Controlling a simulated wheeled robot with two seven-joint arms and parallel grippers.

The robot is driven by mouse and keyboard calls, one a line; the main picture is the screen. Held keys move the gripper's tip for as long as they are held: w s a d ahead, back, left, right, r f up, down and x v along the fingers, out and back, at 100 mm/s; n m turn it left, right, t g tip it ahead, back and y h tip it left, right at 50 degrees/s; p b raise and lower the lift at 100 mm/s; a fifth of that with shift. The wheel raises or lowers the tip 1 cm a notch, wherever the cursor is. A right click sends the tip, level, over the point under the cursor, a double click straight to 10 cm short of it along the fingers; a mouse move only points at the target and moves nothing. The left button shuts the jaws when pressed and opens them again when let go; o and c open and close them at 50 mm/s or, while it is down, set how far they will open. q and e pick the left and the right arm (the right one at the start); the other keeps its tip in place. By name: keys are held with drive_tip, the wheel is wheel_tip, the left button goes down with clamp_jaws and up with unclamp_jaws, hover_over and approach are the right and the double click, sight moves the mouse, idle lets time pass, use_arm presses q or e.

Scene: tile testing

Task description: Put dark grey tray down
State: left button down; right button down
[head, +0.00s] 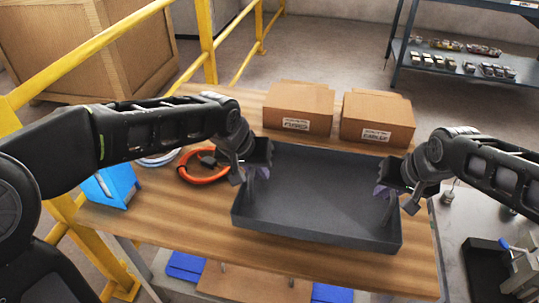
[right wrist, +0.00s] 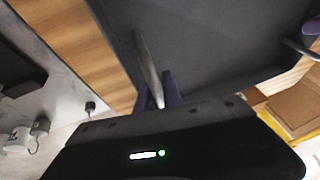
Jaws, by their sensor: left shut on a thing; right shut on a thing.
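The dark grey tray (head: 315,195) is a wide, shallow, empty box, roughly level over the right part of the wooden table (head: 150,215). I cannot tell whether its underside touches the table top. My left gripper (head: 258,175) is shut on the tray's left wall. My right gripper (head: 384,193) is shut on its right wall. In the right wrist view, the purple fingers of my right gripper (right wrist: 160,92) sit on either side of the wall of the tray (right wrist: 215,40). The gripped parts of the rim are partly hidden by the fingers.
Two cardboard boxes (head: 298,108) (head: 377,119) stand behind the tray. An orange cable coil (head: 190,172) and a blue holder (head: 112,187) lie left of it. Yellow railing (head: 205,40) runs at the left. A grey bench (head: 455,240) is at the right. Bare wood shows in front.

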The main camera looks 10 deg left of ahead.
sight(260, 186)
use_arm(q)
drive_tip(key=shift+f, duration=0.1)
use_arm(e)
drive_tip(key=shift+f, duration=0.1)
